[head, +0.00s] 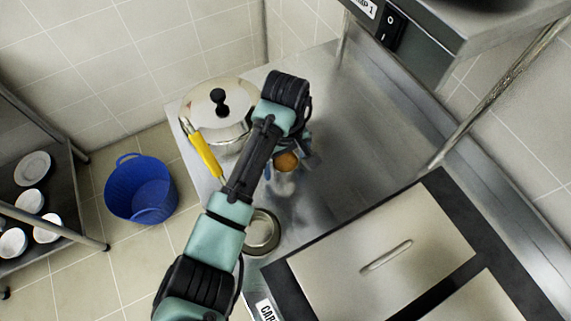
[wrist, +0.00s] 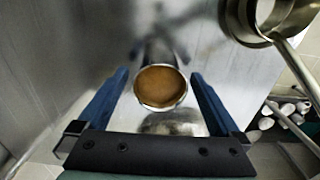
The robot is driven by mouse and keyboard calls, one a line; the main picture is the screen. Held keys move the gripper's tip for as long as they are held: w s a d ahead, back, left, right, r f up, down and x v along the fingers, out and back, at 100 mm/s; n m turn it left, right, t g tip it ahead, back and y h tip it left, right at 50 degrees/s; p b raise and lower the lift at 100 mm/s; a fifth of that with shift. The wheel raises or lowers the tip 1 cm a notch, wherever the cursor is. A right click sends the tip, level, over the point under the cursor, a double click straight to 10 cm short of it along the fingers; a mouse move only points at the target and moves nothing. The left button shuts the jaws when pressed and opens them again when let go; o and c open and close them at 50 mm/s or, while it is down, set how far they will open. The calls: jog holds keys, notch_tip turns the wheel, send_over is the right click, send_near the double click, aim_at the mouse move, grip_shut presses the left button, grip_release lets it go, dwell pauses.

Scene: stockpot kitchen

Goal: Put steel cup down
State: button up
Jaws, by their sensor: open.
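The steel cup (wrist: 147,103) holds a brown content and stands on the steel counter (head: 350,130). In the wrist view I look down into its round mouth. In the head view the cup (head: 286,162) shows just right of my arm, partly hidden by it. My gripper (wrist: 160,77) is open, with one blue finger on each side of the cup and a visible gap to both. In the head view my fingers are mostly hidden under my wrist.
A lidded stockpot (head: 218,108) and a yellow-handled tool (head: 206,154) are left of my arm. A round steel pan (head: 262,232) is near the counter's front. A blue bucket (head: 140,190) stands on the floor.

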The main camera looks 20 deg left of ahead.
notch_tip(320, 180, up, 10)
jog(key=p, duration=0.2)
dwell(0.6)
